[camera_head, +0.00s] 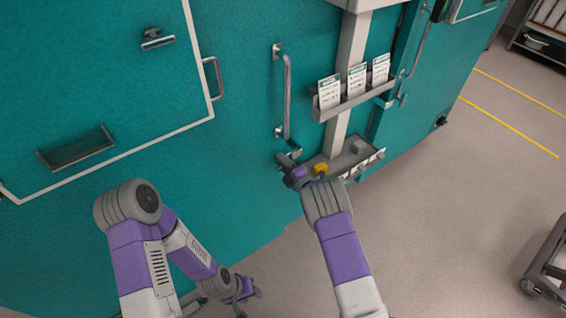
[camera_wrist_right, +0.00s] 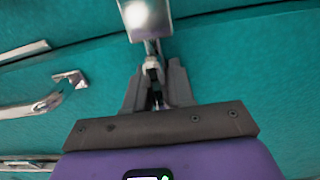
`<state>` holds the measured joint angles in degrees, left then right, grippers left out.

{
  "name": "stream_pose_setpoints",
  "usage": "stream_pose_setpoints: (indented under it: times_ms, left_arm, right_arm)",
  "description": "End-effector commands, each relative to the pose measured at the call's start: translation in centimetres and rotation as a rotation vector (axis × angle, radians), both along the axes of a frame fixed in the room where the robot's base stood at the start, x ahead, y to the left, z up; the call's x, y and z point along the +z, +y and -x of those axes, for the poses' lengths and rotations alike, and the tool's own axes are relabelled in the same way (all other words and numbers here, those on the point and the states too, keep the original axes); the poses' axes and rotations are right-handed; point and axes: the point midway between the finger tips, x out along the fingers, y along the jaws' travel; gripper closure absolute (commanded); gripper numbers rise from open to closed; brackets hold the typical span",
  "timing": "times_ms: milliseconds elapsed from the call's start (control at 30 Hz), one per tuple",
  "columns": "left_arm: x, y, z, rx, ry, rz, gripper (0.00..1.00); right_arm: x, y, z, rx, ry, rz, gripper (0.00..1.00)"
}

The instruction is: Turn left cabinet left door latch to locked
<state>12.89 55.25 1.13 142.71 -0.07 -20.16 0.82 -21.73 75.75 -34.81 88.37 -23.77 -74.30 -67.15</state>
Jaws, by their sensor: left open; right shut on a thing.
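The latch (camera_head: 291,153) is a small metal piece on the teal cabinet door (camera_head: 245,130), just below the long vertical door handle (camera_head: 287,95). My right gripper (camera_head: 282,160) is at the latch. In the right wrist view its fingers (camera_wrist_right: 155,92) are closed around a narrow metal part of the latch (camera_wrist_right: 147,20), whose wider bright end shows above them. The fingers hide part of it, so I cannot tell its exact turn. My left gripper (camera_head: 242,292) is open and empty, low in front of the cabinet and away from the latch.
A rack with several cards (camera_head: 345,100) is mounted right of the handle. Below it a shelf tray (camera_head: 350,160) holds a yellow item (camera_head: 320,169), close beside my right gripper. A cart (camera_head: 548,265) stands at far right. The grey floor (camera_head: 450,220) between is clear.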

Motion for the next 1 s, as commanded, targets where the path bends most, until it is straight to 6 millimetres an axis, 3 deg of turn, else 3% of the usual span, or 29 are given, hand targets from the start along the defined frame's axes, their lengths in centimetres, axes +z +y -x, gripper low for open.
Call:
stream_pose_setpoints:
  times_ms: [33, 167, 533, 1000]
  left_arm:
    - [0.0, 0.0, 0.0, 0.0, 0.0, 0.0, 0.57]
    - [0.0, 0.0, 0.0, 0.0, 0.0, 0.0, 0.57]
    - [0.1, 0.0, 0.0, 0.0, 0.0, 0.0, 0.57]
    - [1.0, 0.0, 0.0, 0.0, 0.0, 0.0, 0.57]
  right_arm:
    - [0.3, -0.5, -0.3, -0.012, -0.006, 0.001, 0.72]
    - [0.2, -0.4, -0.2, -0.01, -0.005, 0.0, 0.54]
    - [0.0, -0.6, 0.4, -0.006, 0.0, 0.001, 0.54]
    - [0.1, -4.3, 5.7, -0.009, -0.001, 0.002, 0.54]
